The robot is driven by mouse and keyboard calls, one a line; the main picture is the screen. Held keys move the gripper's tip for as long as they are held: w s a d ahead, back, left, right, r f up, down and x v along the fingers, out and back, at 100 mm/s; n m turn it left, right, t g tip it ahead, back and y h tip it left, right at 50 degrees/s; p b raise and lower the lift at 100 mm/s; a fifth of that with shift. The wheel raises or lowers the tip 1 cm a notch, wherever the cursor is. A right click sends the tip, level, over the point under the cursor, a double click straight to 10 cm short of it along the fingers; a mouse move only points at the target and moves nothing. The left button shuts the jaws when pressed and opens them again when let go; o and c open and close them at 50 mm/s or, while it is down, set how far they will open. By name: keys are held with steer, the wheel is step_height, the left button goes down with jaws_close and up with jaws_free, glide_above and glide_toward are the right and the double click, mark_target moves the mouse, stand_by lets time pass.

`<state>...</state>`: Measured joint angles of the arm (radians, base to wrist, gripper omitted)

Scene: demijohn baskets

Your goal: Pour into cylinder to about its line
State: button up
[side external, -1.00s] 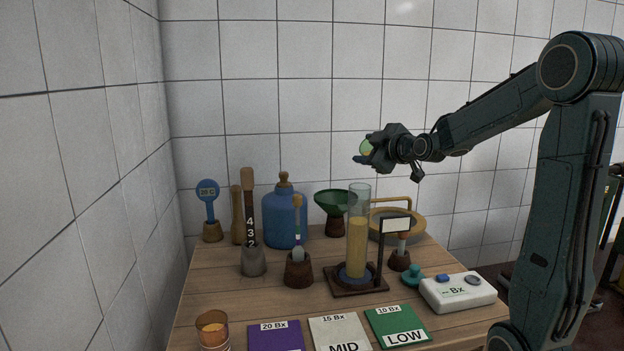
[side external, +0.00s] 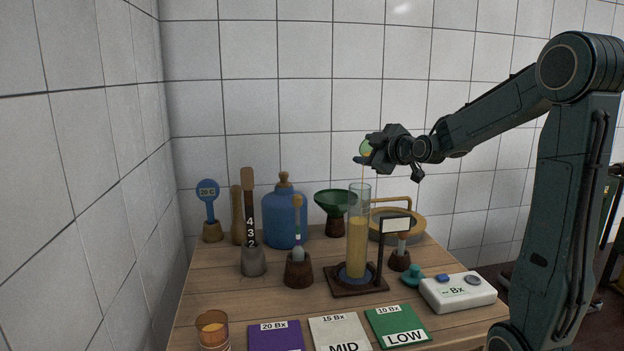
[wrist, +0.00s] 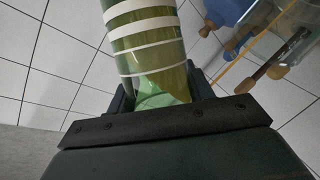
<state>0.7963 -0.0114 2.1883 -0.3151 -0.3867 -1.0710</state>
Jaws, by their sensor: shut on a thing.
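My gripper (side external: 374,153) is shut on a green glass vessel (side external: 365,148), high above the cylinder. In the wrist view, the vessel (wrist: 145,40) has white bands and yellowish liquid inside, between my fingers (wrist: 160,98). The vessel is tilted. A thin amber stream (side external: 362,174) falls from it into the mouth of the clear cylinder (side external: 359,194). The cylinder stands upright on a dark wooden base (side external: 345,291) and holds yellow liquid up to somewhat below its rim. I cannot make out its line.
A post with a white card (side external: 396,225) stands right of the cylinder. Around it are a green funnel (side external: 335,200), a blue jug (side external: 285,220), a wooden holder (side external: 298,272) and a white Bx meter (side external: 457,292). Purple, white and green cards lie in front, with an amber cup (side external: 212,330) at left.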

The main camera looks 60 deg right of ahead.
steer(key=shift+a+f+n+t+h, duration=0.15)
steer(key=shift+f+n+h, duration=0.2)
steer(key=shift+n, duration=0.4)
steer(key=shift+a+f+n+t+h, duration=0.15)
steer(key=shift+f+n, duration=0.3)
steer(key=shift+n, duration=0.3)
stand_by(6.5)
